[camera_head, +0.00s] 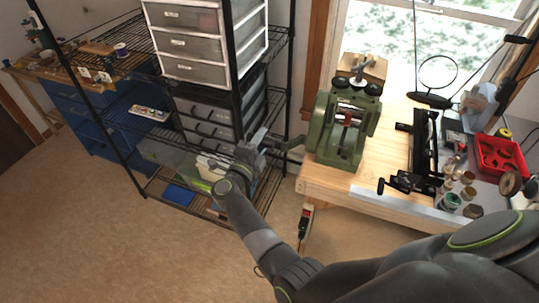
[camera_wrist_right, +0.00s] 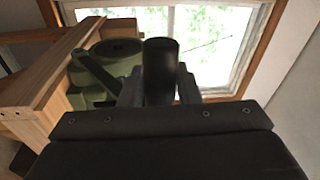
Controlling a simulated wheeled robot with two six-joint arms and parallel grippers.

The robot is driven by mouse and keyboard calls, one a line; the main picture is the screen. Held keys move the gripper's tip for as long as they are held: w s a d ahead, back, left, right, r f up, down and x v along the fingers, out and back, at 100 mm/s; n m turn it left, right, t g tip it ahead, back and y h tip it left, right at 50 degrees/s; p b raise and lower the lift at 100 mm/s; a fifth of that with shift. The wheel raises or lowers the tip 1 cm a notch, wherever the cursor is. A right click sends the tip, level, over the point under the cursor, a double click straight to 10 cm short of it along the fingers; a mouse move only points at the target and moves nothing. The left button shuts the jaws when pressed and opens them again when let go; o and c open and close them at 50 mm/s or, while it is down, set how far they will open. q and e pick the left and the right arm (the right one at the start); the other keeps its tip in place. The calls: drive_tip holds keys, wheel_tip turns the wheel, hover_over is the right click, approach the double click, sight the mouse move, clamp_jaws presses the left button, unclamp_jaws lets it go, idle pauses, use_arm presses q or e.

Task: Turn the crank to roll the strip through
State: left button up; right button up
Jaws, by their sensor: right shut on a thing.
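The green rolling mill (camera_head: 322,132) stands on the front left of the wooden bench. Its crank arm (camera_head: 290,145) sticks out to the left, towards my right gripper (camera_head: 262,145), which is beside the bench edge. In the right wrist view the dark, round crank handle (camera_wrist_right: 160,68) stands between the two fingers of my right gripper (camera_wrist_right: 159,90), which are shut on it. The mill's green body (camera_wrist_right: 92,97) shows behind to the left there. I cannot make out the strip clearly; the rollers are small in the head view. My left gripper is not in view.
The wooden bench (camera_head: 378,170) carries a black bench tool (camera_head: 424,140), small jars and a red tray (camera_head: 499,154) to the right. A black wire shelf (camera_head: 146,190) with plastic drawers (camera_head: 190,45) stands close on the left. Open floor (camera_head: 150,250) lies in front.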

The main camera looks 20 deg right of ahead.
drive_tip(key=w+a+r+y, duration=0.2)
drive_tip(key=w+a+r, duration=0.2)
drive_tip(key=r, duration=0.2)
drive_tip(key=shift+w+a+r, duration=0.15)
drive_tip(key=shift+a, duration=0.1)
drive_tip(key=shift+a+r, duration=0.35)
drive_tip(key=shift+a, duration=0.2)
drive_tip(key=shift+a+r, duration=0.35)
drive_tip(key=shift+a, duration=0.2)
clamp_jaws()
drive_tip(key=shift+s+a, duration=0.15)
drive_tip(key=shift+s, duration=0.2)
drive_tip(key=shift+o, duration=1.1)
unclamp_jaws()
drive_tip(key=shift+w+d+f, duration=0.15)
drive_tip(key=shift+d+f, duration=0.15)
drive_tip(key=shift+d, duration=0.4)
drive_tip(key=o, duration=0.5)
drive_tip(key=shift+w+d+f, duration=0.15)
drive_tip(key=shift+d+f, duration=0.1)
drive_tip(key=shift+d, duration=0.1)
drive_tip(key=shift+o, duration=1)
drive_tip(key=shift+a, duration=0.15)
drive_tip(key=shift+s+a+r, duration=0.1)
drive_tip(key=shift+s+a, duration=0.15)
